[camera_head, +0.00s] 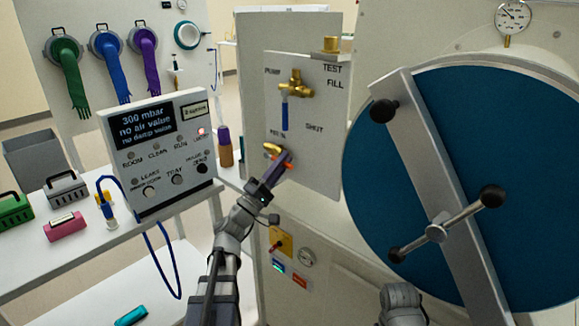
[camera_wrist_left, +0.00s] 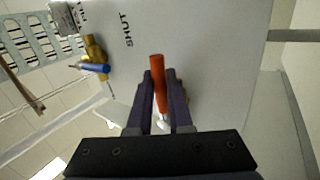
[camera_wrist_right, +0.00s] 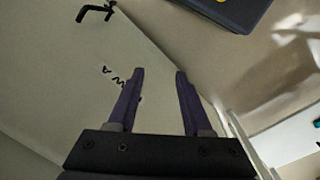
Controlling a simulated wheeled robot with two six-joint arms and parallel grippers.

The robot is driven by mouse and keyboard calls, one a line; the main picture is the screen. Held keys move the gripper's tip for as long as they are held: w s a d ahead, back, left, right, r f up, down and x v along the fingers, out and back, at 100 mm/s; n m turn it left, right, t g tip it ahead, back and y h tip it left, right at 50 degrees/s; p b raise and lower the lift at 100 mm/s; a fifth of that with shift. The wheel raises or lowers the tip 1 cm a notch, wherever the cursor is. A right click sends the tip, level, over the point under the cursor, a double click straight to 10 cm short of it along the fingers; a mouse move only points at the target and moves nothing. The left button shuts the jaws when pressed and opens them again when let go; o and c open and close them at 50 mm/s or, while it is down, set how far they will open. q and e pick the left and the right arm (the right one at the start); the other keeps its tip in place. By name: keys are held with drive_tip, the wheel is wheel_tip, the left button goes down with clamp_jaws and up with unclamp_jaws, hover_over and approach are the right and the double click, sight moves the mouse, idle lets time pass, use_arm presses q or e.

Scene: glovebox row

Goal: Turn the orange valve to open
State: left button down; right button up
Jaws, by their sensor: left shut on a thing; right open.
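The orange valve handle (camera_head: 284,160) is on the grey panel (camera_head: 318,160), below the word SHUT and beside its brass valve body (camera_head: 271,149). My left gripper (camera_head: 279,163) is at this handle and hides much of it. In the left wrist view, the orange lever (camera_wrist_left: 157,70) stands between the two purple fingers of my left gripper (camera_wrist_left: 159,95), which are shut on it. My right gripper (camera_wrist_right: 158,95) is open and empty in the right wrist view, apart from the valve. In the head view its fingers do not show.
A blue-handled valve (camera_head: 285,115) hangs above the orange one; it also shows in the left wrist view (camera_wrist_left: 92,68). A large blue round door (camera_head: 400,190) with a bar and spoked handle stands at right. A control box (camera_head: 158,155) sits on the left bench.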

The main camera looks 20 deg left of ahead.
use_arm(q)
drive_tip(key=shift+r+n+t+y, duration=0.2)
drive_tip(key=shift+n+t+y, duration=0.1)
drive_tip(key=shift+n+y, duration=0.6)
drive_tip(key=c, duration=0.8)
unclamp_jaws()
drive_tip(key=shift+c, duration=0.2)
drive_tip(key=b+v, duration=0.4)
drive_tip(key=v, duration=0.4)
